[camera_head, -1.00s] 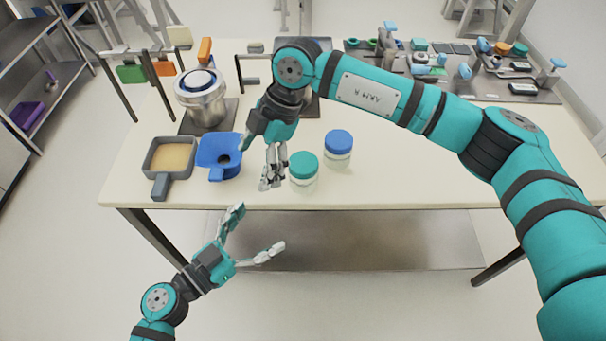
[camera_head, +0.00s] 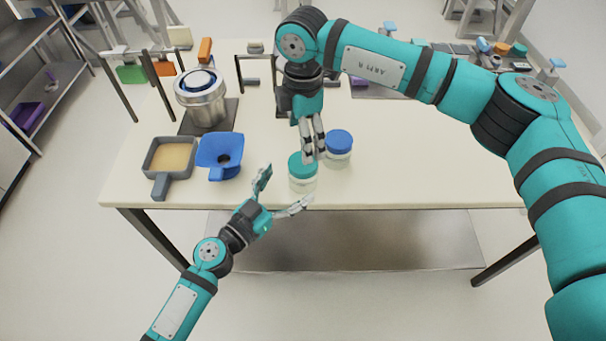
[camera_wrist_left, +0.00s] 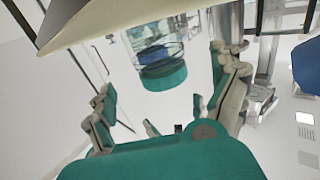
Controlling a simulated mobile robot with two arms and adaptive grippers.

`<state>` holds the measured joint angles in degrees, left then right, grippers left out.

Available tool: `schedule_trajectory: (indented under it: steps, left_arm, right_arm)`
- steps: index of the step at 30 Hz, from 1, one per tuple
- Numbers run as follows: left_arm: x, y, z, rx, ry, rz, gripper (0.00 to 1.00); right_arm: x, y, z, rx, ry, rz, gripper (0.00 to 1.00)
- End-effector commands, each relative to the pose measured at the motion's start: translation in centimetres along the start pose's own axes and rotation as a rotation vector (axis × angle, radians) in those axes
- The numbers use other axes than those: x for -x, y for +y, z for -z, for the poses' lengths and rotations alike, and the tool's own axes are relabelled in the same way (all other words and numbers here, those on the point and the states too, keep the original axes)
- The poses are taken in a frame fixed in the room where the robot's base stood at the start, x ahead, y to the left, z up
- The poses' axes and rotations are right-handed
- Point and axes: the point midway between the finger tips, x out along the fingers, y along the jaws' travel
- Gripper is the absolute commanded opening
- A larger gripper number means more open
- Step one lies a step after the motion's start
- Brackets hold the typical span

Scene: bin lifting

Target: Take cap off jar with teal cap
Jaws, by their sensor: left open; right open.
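The jar with the teal cap (camera_head: 302,167) stands upright near the table's front edge, cap on. In the left wrist view the teal cap (camera_wrist_left: 164,78) appears upside down, between my spread fingers and beyond them. My left gripper (camera_head: 286,188) is open at the table's front edge, left of and in front of this jar, with no visible contact. My right gripper (camera_head: 313,153) is open, pointing down by the far right side of the teal cap. It overlaps the cap's edge, so I cannot tell whether they touch.
A jar with a blue cap (camera_head: 339,142) stands close behind and right of the teal-capped jar. A blue funnel-like container (camera_head: 219,155), a grey pan (camera_head: 171,157) and a metal pot (camera_head: 203,104) are on the left. The table's right front (camera_head: 430,170) is clear.

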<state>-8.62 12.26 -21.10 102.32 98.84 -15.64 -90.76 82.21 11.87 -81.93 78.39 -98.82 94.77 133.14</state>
Motion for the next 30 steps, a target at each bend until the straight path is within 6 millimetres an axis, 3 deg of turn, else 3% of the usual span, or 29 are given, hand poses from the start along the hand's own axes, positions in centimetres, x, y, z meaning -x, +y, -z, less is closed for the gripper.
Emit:
schedule_trajectory:
  steps: [3,9,22,30]
  left_arm:
    - [-2.3,-0.1,0.1,0.000,0.002,0.000,0.94]
    - [-4.8,0.0,0.0,0.001,0.001,0.000,0.94]
    - [-5.6,0.0,0.0,0.001,0.000,0.000,0.94]
    - [-5.6,0.0,0.0,0.001,0.000,0.000,0.59]
  right_arm:
    - [0.0,0.0,0.0,0.000,0.001,0.000,0.84]
    - [0.0,0.0,0.0,0.001,0.001,0.000,0.84]
    - [0.0,0.0,0.0,0.001,0.001,0.000,0.84]
    - [0.0,0.0,0.0,0.001,0.001,0.000,0.84]
